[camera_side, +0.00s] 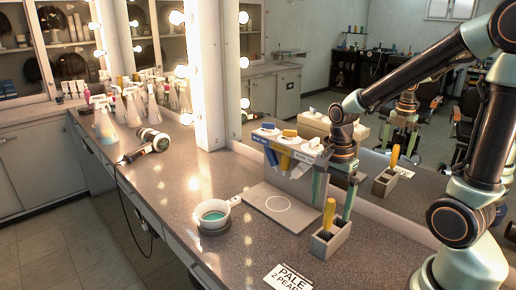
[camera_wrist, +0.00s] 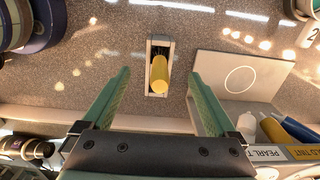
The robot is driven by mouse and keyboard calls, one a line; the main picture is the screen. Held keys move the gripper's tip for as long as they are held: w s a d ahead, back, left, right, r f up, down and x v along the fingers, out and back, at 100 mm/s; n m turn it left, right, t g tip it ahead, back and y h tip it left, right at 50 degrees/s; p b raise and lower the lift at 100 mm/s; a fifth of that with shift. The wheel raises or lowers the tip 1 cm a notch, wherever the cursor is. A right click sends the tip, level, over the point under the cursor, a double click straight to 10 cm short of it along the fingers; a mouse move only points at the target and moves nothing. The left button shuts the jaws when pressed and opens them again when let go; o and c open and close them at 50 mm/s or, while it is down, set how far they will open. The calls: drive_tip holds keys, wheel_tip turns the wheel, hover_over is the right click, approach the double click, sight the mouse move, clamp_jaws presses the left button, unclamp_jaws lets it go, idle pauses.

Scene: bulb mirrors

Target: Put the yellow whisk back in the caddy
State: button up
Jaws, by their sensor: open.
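The yellow whisk (camera_side: 328,214) stands in the grey caddy (camera_side: 338,244), its yellow handle up and nearly upright. In the wrist view the whisk (camera_wrist: 160,75) shows end-on inside the narrow caddy (camera_wrist: 149,62), with thin dark wires beyond the handle. My gripper (camera_side: 334,208) is above the caddy, with its green fingers pointing down on either side of the handle. In the wrist view my gripper (camera_wrist: 160,74) is open, with a clear gap between each finger and the handle. The lower part of the whisk is hidden by the caddy walls.
A board with a white circle (camera_side: 258,202) lies beside the caddy. A bowl of teal mix (camera_side: 213,216) stands left of it. A tube rack (camera_side: 303,160) stands behind, against the mirror. A card (camera_side: 287,277) lies in front. A hair dryer (camera_side: 152,141) lies farther left.

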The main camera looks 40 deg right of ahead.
drive_tip(key=shift+r, duration=2)
drive_tip(key=shift+r, duration=0.15)
wheel_tip(320, 180, up, 11)
drive_tip(key=a+f+n+t, duration=0.3)
drive_tip(key=a+n+t, duration=0.2)
drive_tip(key=n, duration=1.3)
drive_tip(key=shift+w+a+f+t, duration=0.25)
drive_tip(key=shift+a+t, duration=0.05)
drive_tip(key=shift+a, duration=0.55)
